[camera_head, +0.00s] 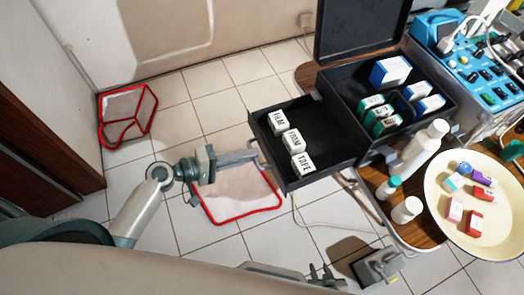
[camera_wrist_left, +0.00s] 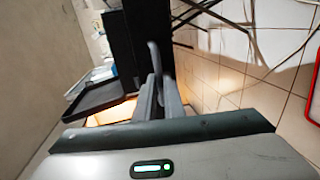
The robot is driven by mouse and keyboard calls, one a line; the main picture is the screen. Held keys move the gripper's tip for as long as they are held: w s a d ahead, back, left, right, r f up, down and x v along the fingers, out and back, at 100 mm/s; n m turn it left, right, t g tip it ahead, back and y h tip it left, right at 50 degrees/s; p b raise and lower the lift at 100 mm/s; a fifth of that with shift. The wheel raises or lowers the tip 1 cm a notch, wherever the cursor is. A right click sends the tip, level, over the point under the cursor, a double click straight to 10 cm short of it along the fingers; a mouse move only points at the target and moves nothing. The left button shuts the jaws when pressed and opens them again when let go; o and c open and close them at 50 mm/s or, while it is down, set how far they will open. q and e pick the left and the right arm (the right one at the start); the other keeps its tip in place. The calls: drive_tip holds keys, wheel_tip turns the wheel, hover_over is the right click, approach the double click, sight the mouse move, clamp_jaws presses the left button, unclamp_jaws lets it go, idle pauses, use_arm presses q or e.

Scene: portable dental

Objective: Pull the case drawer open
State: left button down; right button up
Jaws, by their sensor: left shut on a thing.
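The black case (camera_head: 345,82) stands with its lid raised on a wooden-topped table. Its drawer (camera_head: 325,132) sticks out to the left and is open. White boxes marked FILM (camera_head: 279,121), FOAM (camera_head: 293,141) and TAPE (camera_head: 302,163) lie in it along the front. My left gripper (camera_head: 254,154) is at the drawer's outer front, shut on its handle, which the fingers mostly hide. In the left wrist view the fingers (camera_wrist_left: 158,92) reach the dark drawer front (camera_wrist_left: 140,32).
Upper case compartments hold several boxes (camera_head: 390,70). White bottles (camera_head: 424,142) and a cream bowl (camera_head: 440,215) of small coloured boxes stand on the table (camera_head: 420,232). A blue device (camera_head: 480,80) is at the right. Red-edged pieces (camera_head: 128,112) lie on the tiled floor, which has clear room left.

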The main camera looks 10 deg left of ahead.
use_arm(q)
drive_tip(key=shift+s+a, duration=0.25)
drive_tip(key=shift+a, duration=0.1)
use_arm(e)
drive_tip(key=shift+w+a+r, duration=0.15)
drive_tip(key=shift+w+r, duration=0.05)
drive_tip(key=shift+w, duration=0.1)
use_arm(q)
drive_tip(key=c, duration=1.8)
unclamp_jaws()
drive_tip(key=shift+c, duration=0.2)
